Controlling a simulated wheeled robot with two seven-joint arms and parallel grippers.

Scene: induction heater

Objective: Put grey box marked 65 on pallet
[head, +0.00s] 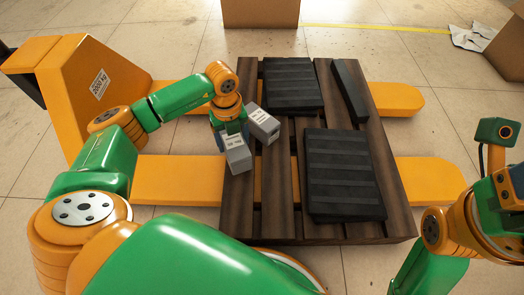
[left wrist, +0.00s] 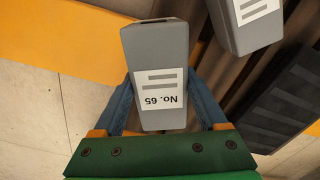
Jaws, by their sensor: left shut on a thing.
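The grey box marked 65 (head: 238,157) is at the left edge of the pallet in the head view. In the left wrist view the box (left wrist: 158,60) shows its white label "No. 65" between two blue fingers. My left gripper (head: 230,138) is shut on it from above. Whether the box touches the pallet or hangs just over its edge I cannot tell. The dark wooden pallet (head: 283,190) lies in the middle of the head view. My right arm shows at the right edge, its gripper out of sight.
A second grey box (head: 263,120) with a white label lies on the pallet close beside the held one. Black ribbed blocks (head: 340,170) and a narrow black piece (head: 349,88) cover the pallet's middle and right. An orange pallet truck (head: 75,90) has its forks under the pallet.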

